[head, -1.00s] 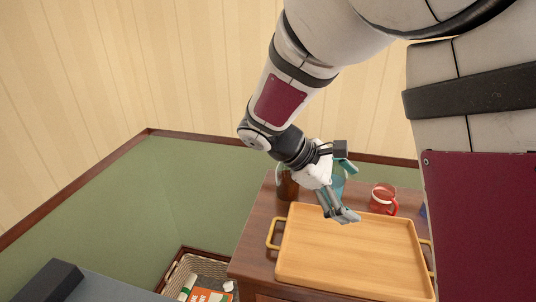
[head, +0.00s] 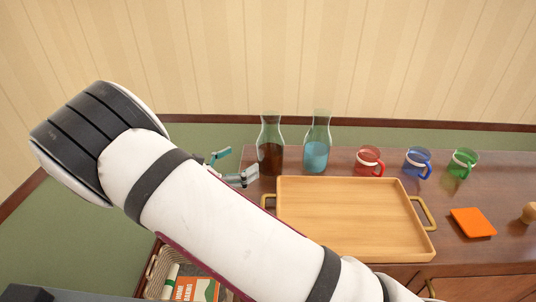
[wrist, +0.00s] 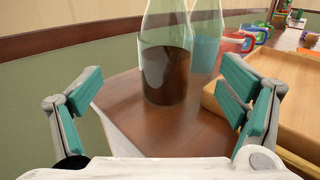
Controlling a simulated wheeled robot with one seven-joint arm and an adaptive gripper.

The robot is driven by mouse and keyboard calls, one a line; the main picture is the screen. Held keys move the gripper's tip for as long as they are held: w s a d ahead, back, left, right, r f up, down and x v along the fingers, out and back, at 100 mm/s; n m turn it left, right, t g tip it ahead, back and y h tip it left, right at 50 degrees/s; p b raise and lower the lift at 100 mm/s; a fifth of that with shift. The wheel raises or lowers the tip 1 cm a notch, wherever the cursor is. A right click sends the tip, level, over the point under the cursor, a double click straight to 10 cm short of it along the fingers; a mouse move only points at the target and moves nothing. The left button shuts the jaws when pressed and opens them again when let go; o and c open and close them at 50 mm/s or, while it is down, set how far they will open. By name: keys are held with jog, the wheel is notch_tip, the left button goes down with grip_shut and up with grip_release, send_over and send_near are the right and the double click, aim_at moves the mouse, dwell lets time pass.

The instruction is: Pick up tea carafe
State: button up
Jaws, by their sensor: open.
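The tea carafe is most likely the glass carafe with dark brown liquid (head: 270,155), upright at the left back of the wooden cabinet top. It also shows in the wrist view (wrist: 165,70), ahead of and between my fingers. A second carafe with blue liquid (head: 316,153) stands just to its right and is partly hidden behind it in the wrist view. My gripper (head: 232,167) is open and empty, left of the brown carafe and apart from it. Its teal finger pads (wrist: 165,97) are spread wide in the wrist view.
A wooden tray (head: 345,215) with brass handles lies in front of the carafes. Red (head: 370,161), blue (head: 417,162) and green (head: 463,163) mugs stand to the right. An orange square (head: 473,223) lies further right. A basket (head: 160,268) is below the cabinet's left side.

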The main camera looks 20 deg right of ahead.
aim_at(258, 151)
jog(key=x, duration=0.5)
jog(key=shift+d, duration=0.25)
jog(key=shift+s+f+x, duration=0.1)
jog(key=shift+s+x, duration=0.05)
jog(key=shift+x, duration=1.2)
jog(key=shift+s+f+x, duration=0.15)
jog(key=shift+x, duration=1.15)
jog(key=shift+d+r, duration=0.1)
jog(key=shift+d, duration=0.05)
jog(key=c, duration=2)
